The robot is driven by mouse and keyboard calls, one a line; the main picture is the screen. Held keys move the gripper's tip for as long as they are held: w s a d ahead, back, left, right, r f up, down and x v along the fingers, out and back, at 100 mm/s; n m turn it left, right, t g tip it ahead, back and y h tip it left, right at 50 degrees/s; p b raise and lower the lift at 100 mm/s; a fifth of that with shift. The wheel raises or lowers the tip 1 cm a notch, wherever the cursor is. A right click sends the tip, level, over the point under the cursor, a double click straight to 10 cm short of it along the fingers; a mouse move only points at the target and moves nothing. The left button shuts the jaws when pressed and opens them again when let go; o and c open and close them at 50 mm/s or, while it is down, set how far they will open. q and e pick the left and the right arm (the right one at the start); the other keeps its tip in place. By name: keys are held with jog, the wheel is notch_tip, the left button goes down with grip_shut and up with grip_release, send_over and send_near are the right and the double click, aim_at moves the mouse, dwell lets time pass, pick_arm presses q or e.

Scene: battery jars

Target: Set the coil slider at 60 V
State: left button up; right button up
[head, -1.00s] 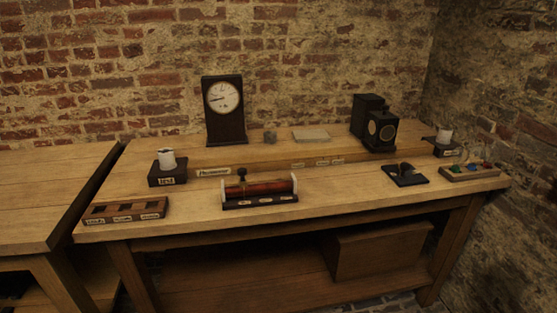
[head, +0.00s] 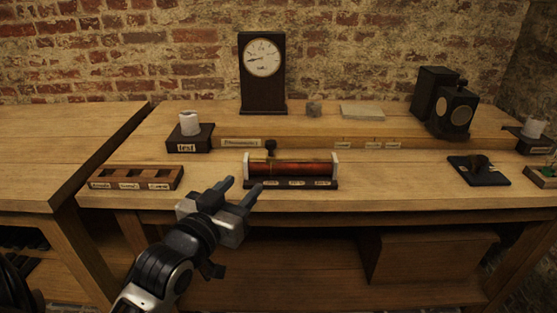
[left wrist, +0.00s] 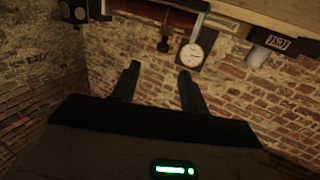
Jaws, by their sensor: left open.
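The coil (head: 300,171) is a red-brown wound cylinder between white end plates on a dark base with small labels along its front, too small to read. Its slider (head: 270,147) is a dark knob standing near the coil's left end. My left gripper (head: 244,185) is open and empty, in front of the coil's left end and apart from the knob. In the left wrist view the scene is upside down: the open fingers (left wrist: 159,70) point toward the dark knob (left wrist: 164,45) and the coil (left wrist: 165,12). My right gripper is not in view.
A dial on a dark stand (head: 263,75) is behind the coil. A "TEST" block (head: 190,142) with a white cup and a slotted wooden tray (head: 137,178) stand left. A black pad (head: 478,170) is right. The bench top (head: 390,180) between coil and pad is clear.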

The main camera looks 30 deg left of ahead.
aim_at(268, 147)
pick_arm(q)
jog(key=w+a, duration=0.1)
jog(key=w, duration=0.4)
jog(key=w+a, duration=0.1)
jog(key=w, duration=0.4)
jog(key=w+a+r, duration=0.1)
jog(key=w, duration=0.4)
jog(key=shift+w, duration=0.35)
